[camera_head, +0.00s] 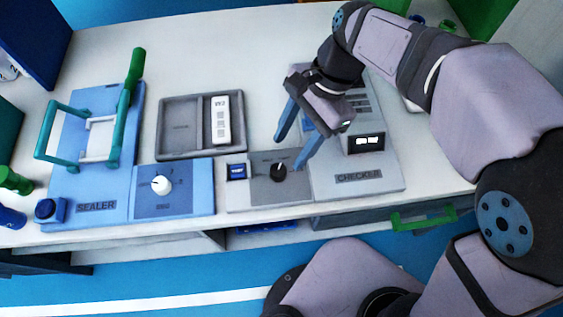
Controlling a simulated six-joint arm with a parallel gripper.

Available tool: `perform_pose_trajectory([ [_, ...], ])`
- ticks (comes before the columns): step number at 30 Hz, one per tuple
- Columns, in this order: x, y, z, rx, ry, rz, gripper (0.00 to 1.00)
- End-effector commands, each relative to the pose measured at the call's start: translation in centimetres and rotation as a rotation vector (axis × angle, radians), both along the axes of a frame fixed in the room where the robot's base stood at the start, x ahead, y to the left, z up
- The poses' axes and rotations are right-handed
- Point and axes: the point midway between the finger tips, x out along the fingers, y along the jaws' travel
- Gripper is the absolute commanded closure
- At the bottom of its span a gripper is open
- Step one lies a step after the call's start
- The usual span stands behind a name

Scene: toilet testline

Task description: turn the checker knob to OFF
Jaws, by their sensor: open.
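The checker (360,178) is a grey unit on the right of the white bench, with a small lit display (366,143) on its raised block. Its black knob (278,170) sits on a dark grey panel at the checker's left, beside a blue button (237,172). The knob has a light pointer mark; its labels are too small to read. My gripper (288,152) has two blue fingers, open and empty. The fingers hang over the area just behind and beside the knob, the right fingertip near the knob's right side. I cannot tell their exact height or any contact.
A blue sealer (97,207) with green handles stands left, with a white knob (161,185) on a blue panel. A grey tray (182,152) holds a white device (221,118). A green drawer handle (424,218) sticks out below the bench front. Bare bench lies behind the tray.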

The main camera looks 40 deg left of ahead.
Motion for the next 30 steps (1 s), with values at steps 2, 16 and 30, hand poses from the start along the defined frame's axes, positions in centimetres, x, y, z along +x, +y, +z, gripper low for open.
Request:
perform_pose_trajectory([
  [2, -0.1, 0.0, -0.1, -0.001, 0.001, 0.0, 0.53],
  [16, -1.8, 0.5, -4.5, -0.003, 0.0, 0.002, 0.53],
  [30, -2.6, 0.9, -6.8, 0.0, -0.003, 0.001, 0.53],
])
